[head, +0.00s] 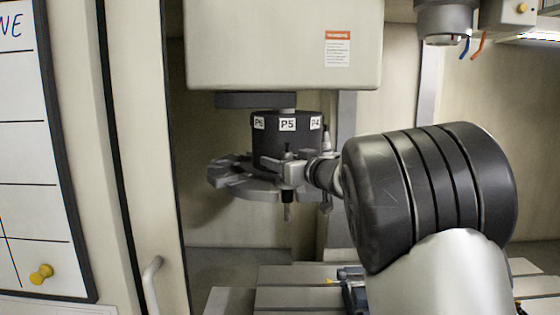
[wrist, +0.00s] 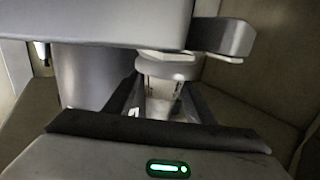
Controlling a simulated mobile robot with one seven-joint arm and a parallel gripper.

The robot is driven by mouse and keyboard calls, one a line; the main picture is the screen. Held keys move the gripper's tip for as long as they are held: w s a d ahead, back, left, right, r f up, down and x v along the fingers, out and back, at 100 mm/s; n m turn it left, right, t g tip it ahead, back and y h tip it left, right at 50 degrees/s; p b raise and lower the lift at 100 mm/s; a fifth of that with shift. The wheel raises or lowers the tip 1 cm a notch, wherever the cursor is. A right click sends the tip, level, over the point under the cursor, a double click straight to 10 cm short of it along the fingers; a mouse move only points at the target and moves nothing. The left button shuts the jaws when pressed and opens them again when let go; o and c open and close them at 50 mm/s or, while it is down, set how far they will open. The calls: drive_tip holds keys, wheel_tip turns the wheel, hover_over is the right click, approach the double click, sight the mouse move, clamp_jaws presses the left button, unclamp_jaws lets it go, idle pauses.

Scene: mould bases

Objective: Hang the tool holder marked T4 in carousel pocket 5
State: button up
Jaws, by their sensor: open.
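The carousel's grey disc (head: 228,176) hangs under a dark drum with labels P6, P5 (head: 287,125) and P4. A slim tool holder (head: 288,212) stands upright at the disc's edge below P5, its lower tip showing under the disc. My gripper (head: 291,172) reaches in from the right at this spot and hides part of it. In the wrist view a pale tool holder (wrist: 166,68) is between my gripper's two fingers (wrist: 163,100), which are open around it. The T4 mark is not readable. Whether the holder is fully seated in the pocket cannot be told.
Another tool holder (head: 327,139) hangs near P4, just right of my gripper. A large cream housing (head: 280,50) is above the carousel. A spindle head (head: 446,22) is at top right. A slotted machine table (head: 290,275) lies below. A door with a handle (head: 151,282) is at left.

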drive_tip(key=b+v, duration=0.2)
drive_tip(key=v, duration=1.5)
drive_tip(key=shift+s, duration=0.25)
drive_tip(key=s+d+r+m+t+h, duration=0.1)
drive_tip(key=s+d+m+t+h, duration=0.1)
drive_tip(key=d+m+h, duration=0.45)
drive_tip(key=s+d+f+m+g+h, duration=0.1)
drive_tip(key=s+d+f+g+h, duration=0.2)
drive_tip(key=s+d+f+h, duration=0.4)
drive_tip(key=s+a+f+g+y, duration=0.1)
drive_tip(key=s+a+f+g, duration=0.1)
drive_tip(key=s+f, duration=0.2)
drive_tip(key=s+a+f+g+y, duration=0.1)
drive_tip(key=s+a+f+g, duration=0.2)
drive_tip(key=s, duration=0.7)
drive_tip(key=s+a+f+g+y, duration=0.1)
drive_tip(key=s+a+f+g, duration=0.1)
drive_tip(key=s+f, duration=0.4)
drive_tip(key=shift+s+a+n+g+y, duration=0.35)
drive_tip(key=shift+s+a+g, duration=0.1)
drive_tip(key=shift+s, duration=0.55)
drive_tip(key=shift+f, duration=0.1)
